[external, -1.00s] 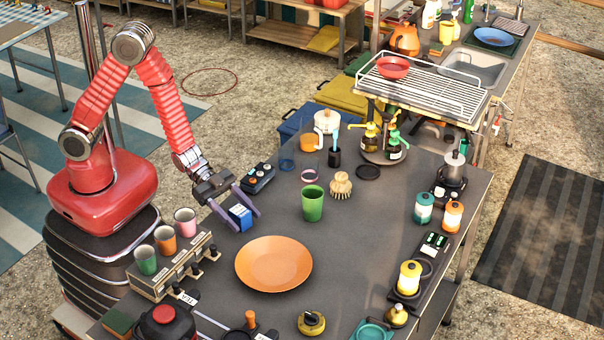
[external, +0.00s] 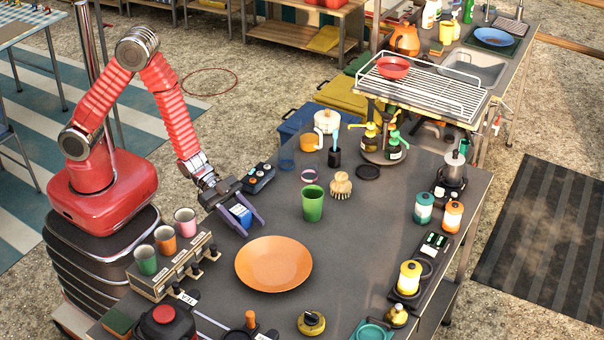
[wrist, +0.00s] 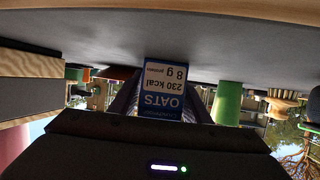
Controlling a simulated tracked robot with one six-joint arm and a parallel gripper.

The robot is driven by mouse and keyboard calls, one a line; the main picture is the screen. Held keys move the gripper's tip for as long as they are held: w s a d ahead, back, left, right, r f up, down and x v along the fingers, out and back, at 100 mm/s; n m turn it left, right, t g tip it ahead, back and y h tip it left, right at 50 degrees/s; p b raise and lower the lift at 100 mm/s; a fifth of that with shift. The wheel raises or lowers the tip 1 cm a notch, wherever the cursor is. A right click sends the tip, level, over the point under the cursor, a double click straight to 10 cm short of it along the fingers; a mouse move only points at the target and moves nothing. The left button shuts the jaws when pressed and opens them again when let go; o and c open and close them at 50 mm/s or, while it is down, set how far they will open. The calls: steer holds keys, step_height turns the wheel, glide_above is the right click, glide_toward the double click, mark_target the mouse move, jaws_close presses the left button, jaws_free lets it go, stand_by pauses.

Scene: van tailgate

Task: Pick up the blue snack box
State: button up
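The blue snack box (external: 241,216) stands on the grey table near its left edge. My gripper (external: 246,222) is low at the table, with one finger on each side of the box. In the wrist view the box (wrist: 165,92) is upside down, with white "OATS" and "230 kcal" lettering, centred between my fingers (wrist: 164,98). The fingers look very close to its sides, but I cannot tell whether they press on it.
A black device with buttons (external: 260,176) lies just behind my gripper. An orange plate (external: 273,264) lies in front, and a green cup (external: 313,204) stands to the right. Several cups on a rack, including a pink one (external: 185,221), stand to the left.

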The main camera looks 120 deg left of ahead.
steer(key=c, duration=0.8)
steer(key=shift+r, duration=5)
